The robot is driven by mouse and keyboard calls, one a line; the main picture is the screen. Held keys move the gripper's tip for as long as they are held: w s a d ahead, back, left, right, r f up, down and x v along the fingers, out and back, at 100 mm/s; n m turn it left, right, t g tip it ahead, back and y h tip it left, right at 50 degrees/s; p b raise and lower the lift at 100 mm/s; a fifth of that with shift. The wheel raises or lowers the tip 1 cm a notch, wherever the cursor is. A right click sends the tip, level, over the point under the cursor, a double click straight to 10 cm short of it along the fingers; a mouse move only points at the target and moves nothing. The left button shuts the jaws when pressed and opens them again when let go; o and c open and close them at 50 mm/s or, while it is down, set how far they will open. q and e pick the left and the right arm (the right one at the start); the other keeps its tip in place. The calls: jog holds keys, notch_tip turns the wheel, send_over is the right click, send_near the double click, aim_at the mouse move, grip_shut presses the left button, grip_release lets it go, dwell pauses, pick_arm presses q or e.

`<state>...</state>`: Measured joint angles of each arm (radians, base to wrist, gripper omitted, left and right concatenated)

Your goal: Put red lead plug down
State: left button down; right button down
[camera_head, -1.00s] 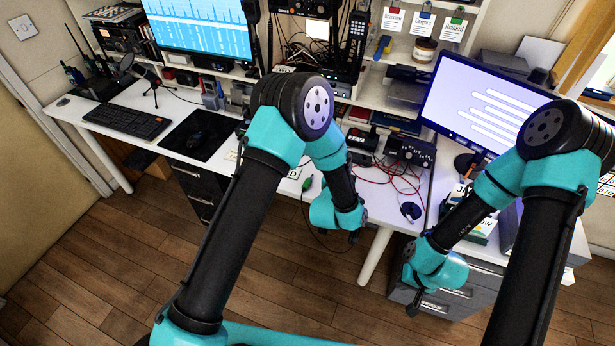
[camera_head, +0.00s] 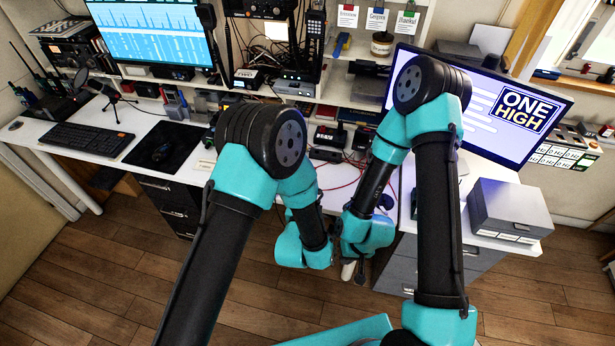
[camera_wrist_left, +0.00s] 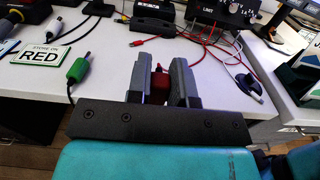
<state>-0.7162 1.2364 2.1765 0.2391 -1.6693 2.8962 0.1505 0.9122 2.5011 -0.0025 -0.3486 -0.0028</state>
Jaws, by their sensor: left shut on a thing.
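In the left wrist view, my left gripper (camera_wrist_left: 160,78) is shut on a red plug (camera_wrist_left: 159,88), which sits between its two grey fingers. The gripper is over the front part of the white desk (camera_wrist_left: 110,70). In the head view the wrist hides the left fingers and the plug. Thin red leads (camera_wrist_left: 203,45) curl across the desk beyond the gripper, one ending in a small red tip (camera_wrist_left: 145,41). My right gripper (camera_head: 358,270) is low in front of the desk, close to my left wrist; its fingers are too unclear to read.
A green plug (camera_wrist_left: 78,68) and a sign reading RED (camera_wrist_left: 40,55) are left of my left gripper. A black knobbed box (camera_wrist_left: 222,12) and a blue round-based item (camera_wrist_left: 249,86) are to the right. A grey box (camera_head: 510,208) stands at the desk's right.

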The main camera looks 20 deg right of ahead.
pick_arm(q)
jog(key=w+d, duration=0.1)
jog(key=w, duration=0.4)
jog(key=w+d+f, duration=0.1)
jog(key=w, duration=0.3)
jog(key=w+d, duration=0.2)
jog(key=w, duration=0.3)
jog(key=shift+w+f, duration=0.2)
jog(key=shift+w, duration=0.1)
jog(key=shift+w+d, duration=0.15)
jog(key=shift+w, duration=0.15)
jog(key=shift+w+f, duration=0.1)
jog(key=shift+f, duration=1.7)
jog(key=shift+f, duration=0.1)
jog(key=c, duration=1)
grip_release()
jog(key=v, duration=1.2)
